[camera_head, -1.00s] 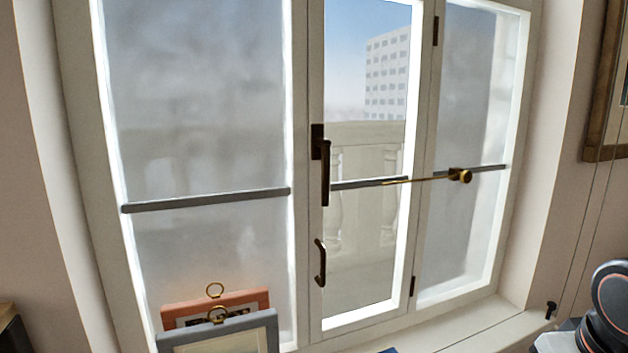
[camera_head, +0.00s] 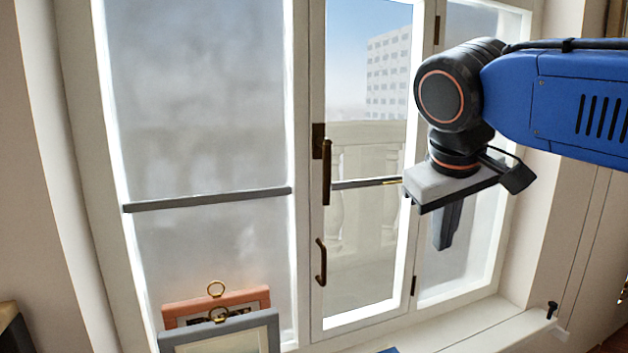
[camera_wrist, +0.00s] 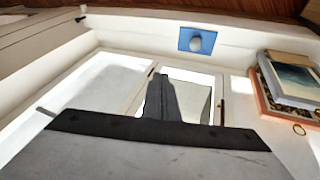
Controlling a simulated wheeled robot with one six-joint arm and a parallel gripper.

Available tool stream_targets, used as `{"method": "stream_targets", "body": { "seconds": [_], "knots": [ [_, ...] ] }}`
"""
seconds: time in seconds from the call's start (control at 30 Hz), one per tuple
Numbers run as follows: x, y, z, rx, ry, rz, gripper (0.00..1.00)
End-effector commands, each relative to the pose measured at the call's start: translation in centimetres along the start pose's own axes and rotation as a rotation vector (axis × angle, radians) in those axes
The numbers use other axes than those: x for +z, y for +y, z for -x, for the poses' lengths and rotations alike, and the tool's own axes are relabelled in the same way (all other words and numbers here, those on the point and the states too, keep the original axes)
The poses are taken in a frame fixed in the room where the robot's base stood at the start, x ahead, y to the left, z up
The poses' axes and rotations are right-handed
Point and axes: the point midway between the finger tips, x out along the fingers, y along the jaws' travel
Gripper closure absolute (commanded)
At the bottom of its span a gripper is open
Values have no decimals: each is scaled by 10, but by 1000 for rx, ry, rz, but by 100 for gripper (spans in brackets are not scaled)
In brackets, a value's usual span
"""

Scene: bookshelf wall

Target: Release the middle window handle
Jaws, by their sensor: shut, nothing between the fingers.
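The middle window (camera_head: 365,230) looks closed in its white frame, with clear glass. Its long dark handle (camera_head: 326,170) hangs straight down from a dark plate on the left stile. A smaller dark pull (camera_head: 320,262) sits below it. My gripper (camera_head: 444,238) hangs right of the middle pane, in front of the right window, pointing down with its fingers together and empty. It is apart from the handle in the picture.
A grey bar (camera_head: 205,199) crosses the left pane; another bar (camera_head: 365,183) crosses the middle, its right part hidden behind my gripper. Picture frames (camera_head: 220,335) stand on the sill at lower left. A blue square with a white round object (camera_wrist: 197,40) shows in the wrist view.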

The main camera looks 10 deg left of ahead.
Motion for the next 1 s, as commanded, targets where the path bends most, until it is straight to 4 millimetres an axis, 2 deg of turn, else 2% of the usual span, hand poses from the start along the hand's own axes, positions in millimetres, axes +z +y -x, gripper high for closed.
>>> {"method": "stream_targets", "body": {
  "seconds": [0.03, 0.2, 0.5, 0.73, 1.0],
  "knots": [
    [-11, -9, 9, 4, 8, 17, 100],
    [-42, -37, 38, 23, 30, 59, 100],
    [-86, -95, 93, 56, 78, 119, 100],
    [-107, -146, 137, 75, 120, 153, 100],
    [-116, -194, 178, 89, 161, 172, 100]
  ]
}}
